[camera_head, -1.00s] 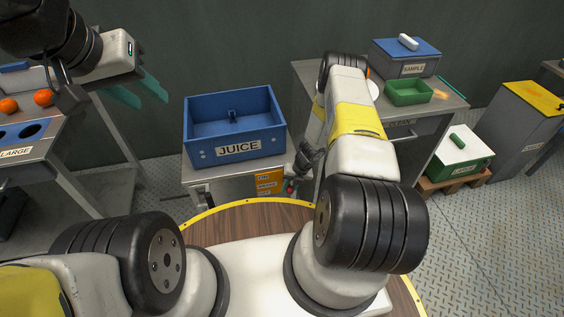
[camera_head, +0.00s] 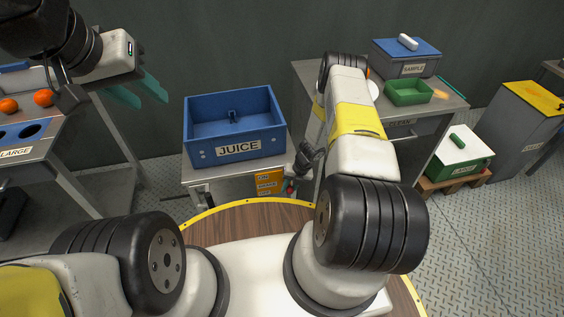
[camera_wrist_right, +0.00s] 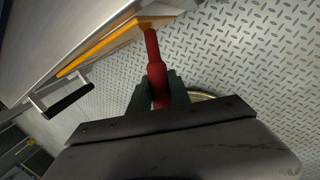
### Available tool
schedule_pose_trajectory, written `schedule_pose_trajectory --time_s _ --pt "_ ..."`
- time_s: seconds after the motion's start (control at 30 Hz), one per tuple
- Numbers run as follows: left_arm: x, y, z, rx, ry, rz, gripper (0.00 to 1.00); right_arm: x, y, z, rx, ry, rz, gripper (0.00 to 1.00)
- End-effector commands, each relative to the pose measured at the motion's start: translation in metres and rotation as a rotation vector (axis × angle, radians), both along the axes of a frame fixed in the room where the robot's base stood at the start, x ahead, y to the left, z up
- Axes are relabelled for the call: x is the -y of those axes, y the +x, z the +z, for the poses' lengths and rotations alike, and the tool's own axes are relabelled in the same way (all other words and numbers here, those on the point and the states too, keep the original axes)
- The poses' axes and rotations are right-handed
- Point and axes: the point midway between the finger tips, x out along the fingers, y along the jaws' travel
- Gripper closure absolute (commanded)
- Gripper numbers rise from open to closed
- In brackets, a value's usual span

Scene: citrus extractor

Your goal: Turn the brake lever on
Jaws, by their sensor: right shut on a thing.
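The red brake lever (camera_wrist_right: 155,66) sticks out from an orange panel edge in the right wrist view. My right gripper (camera_wrist_right: 158,92) is shut on its red handle, with dark green fingers on either side of it. In the head view, the lever's red part (camera_head: 291,187) is a small spot beside the orange brake panel (camera_head: 269,183), below the JUICE bin. My right gripper's fingers are too hidden there to make out. My left gripper (camera_head: 137,93) hangs at the upper left, teal fingers apart and empty, away from the lever.
The blue JUICE bin (camera_head: 237,147) sits on a metal stand above the panel. A side table at right holds a green tray (camera_head: 408,92) and a SAMPLE box (camera_head: 405,68). Oranges (camera_head: 43,97) lie at far left. A black handle (camera_wrist_right: 68,101) is left of the lever.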

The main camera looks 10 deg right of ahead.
Motion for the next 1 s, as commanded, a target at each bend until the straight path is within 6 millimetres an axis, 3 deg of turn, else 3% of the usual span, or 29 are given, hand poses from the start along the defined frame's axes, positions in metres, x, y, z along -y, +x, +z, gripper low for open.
schedule_pose_trajectory --time_s 0.73,0.77,0.87,1.0 --pt "0.0 0.0 0.0 0.0 0.0 0.0 0.64 0.0003 0.0017 -0.0035 0.054 0.001 -0.001 1.0" --pt "0.0 0.0 0.0 0.0 0.0 0.0 0.64 0.0003 0.0017 -0.0035 0.054 0.001 -0.001 0.75" --pt "0.0 0.0 0.0 0.0 0.0 0.0 0.64 0.0002 0.0016 -0.0036 0.053 0.001 -0.001 0.55" --pt "0.0 0.0 0.0 0.0 0.0 0.0 0.64 0.0002 0.0016 -0.0036 0.053 0.001 -0.001 0.55"
